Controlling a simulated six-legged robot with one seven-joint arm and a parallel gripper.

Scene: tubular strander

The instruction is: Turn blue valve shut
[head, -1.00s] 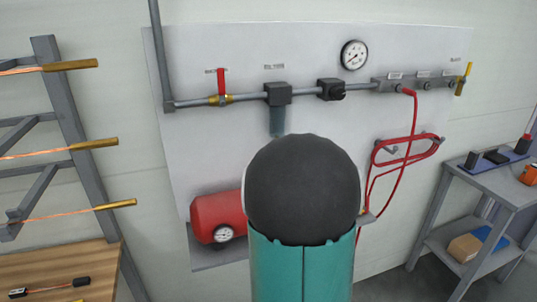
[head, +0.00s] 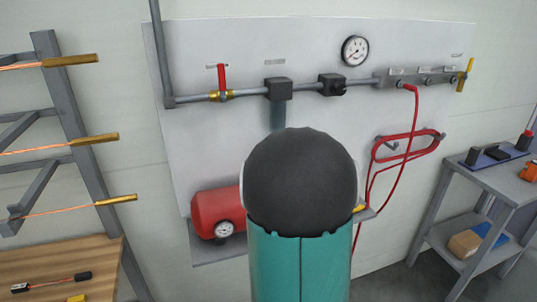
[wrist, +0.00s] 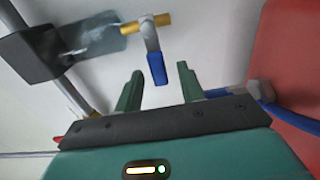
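The blue valve's handle (wrist: 157,69) shows in the wrist view as a short blue lever on a grey stem, below a brass fitting (wrist: 148,23). My gripper (wrist: 160,70) is open, with one green finger on each side of the handle's lower end in the picture. I cannot tell whether the handle is between the fingertips in depth or just beyond them. No contact shows. In the head view my own arm hides my gripper and the blue handle.
A red tank (head: 215,212) with a gauge stands left of my arm; its red surface (wrist: 292,65) fills the wrist view's right side. A grey pipe (head: 195,98) with a red-handled valve (head: 221,80) runs above. A red hose (head: 407,140) hangs to the right.

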